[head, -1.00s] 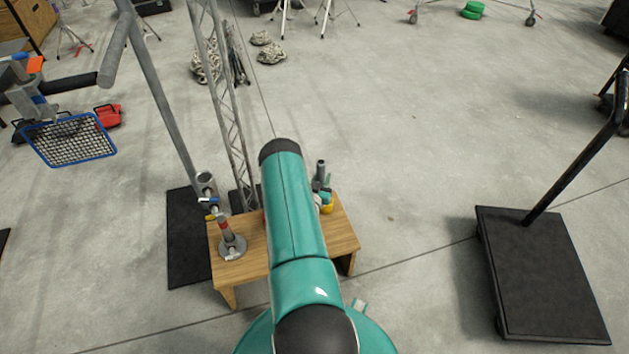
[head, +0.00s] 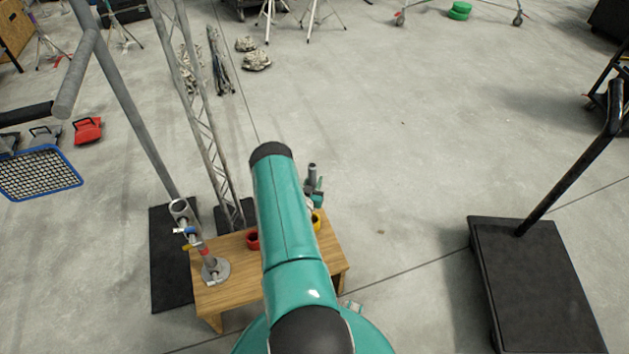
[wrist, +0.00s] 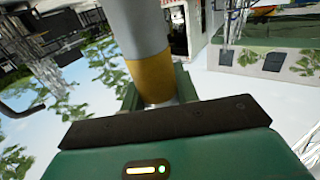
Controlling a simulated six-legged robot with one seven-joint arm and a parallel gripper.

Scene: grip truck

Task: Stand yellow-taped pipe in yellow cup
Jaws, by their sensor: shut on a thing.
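The grey yellow-taped pipe (wrist: 143,30) stands roughly upright in the wrist view, with its yellow tape band low, near the fingers. My gripper (wrist: 158,96) is shut on it around the lower part of the band. In the head view the pipe top (head: 312,170) and my teal gripper (head: 318,190) show just right of my arm. The yellow cup (head: 317,219) is on the wooden table, partly hidden by my arm, just below the gripper in the picture. The pipe's lower end is hidden, so I cannot tell whether it is above or inside the cup.
A red cup (head: 252,240) sits left of my arm on the wooden table (head: 235,286). A flanged stand with a clamp (head: 213,268) is at the table's left edge. A truss (head: 205,135) rises behind. A black platform cart (head: 540,285) stands right; floor between is clear.

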